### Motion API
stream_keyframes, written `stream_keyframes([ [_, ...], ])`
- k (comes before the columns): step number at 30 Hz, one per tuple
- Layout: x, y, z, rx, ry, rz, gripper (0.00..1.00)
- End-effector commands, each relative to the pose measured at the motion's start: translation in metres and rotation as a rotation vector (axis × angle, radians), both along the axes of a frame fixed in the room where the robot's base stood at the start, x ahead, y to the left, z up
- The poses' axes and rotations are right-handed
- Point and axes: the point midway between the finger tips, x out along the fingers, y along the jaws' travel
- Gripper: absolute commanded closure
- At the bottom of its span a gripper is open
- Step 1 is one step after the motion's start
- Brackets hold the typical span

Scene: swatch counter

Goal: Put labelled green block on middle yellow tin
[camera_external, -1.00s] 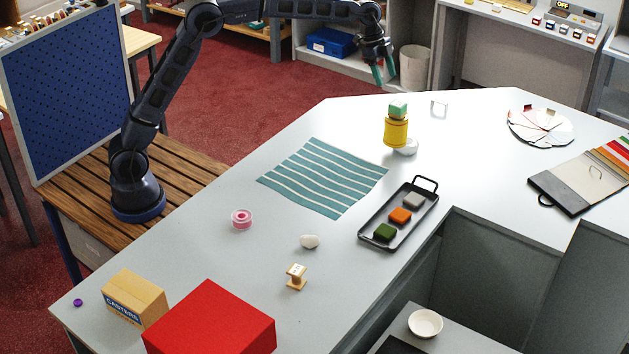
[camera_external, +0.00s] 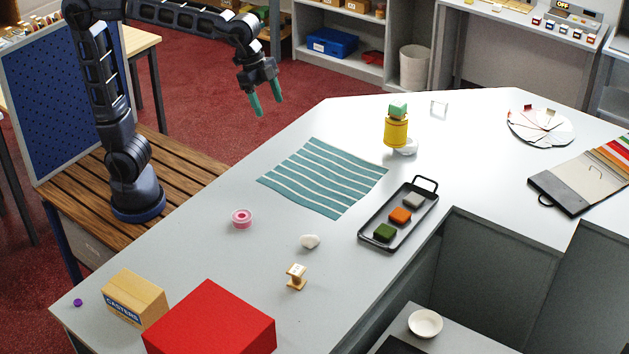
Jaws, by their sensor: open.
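A pale green block (camera_external: 398,109) sits on top of a yellow tin (camera_external: 396,132) toward the back of the counter. A label on it cannot be made out at this size. Only this yellow tin stands out clearly. A dark green block (camera_external: 384,232) lies in the near end of a black tray (camera_external: 367,239), with an orange block (camera_external: 400,215) and a grey block (camera_external: 413,200) behind it. My gripper (camera_external: 268,103) is open and empty, in the air left of the tin and well apart from it, with its green fingers pointing down.
A striped teal cloth (camera_external: 322,178) lies in the middle of the counter (camera_external: 300,120). A white round object (camera_external: 405,148) lies by the tin's base. A pink-and-white roll (camera_external: 242,219), white stone (camera_external: 310,241), wooden spool (camera_external: 296,277), carton (camera_external: 134,298) and red box (camera_external: 210,322) stand nearer.

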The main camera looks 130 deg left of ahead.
Motion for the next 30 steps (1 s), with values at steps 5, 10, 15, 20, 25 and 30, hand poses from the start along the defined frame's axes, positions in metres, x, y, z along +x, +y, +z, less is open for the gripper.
stream_keyframes([
  [5, -0.052, -0.057, -0.012, 0.000, -0.012, -0.005, 0.33],
  [10, -0.104, -0.099, -0.031, -0.003, -0.022, -0.004, 0.33],
  [15, -0.156, -0.130, -0.058, -0.011, -0.036, -0.005, 0.33],
  [20, -0.201, -0.151, -0.086, -0.022, -0.049, -0.005, 0.33],
  [25, -0.232, -0.162, -0.110, -0.032, -0.057, -0.006, 0.33],
  [30, -0.243, -0.166, -0.120, -0.037, -0.059, -0.006, 0.33],
])
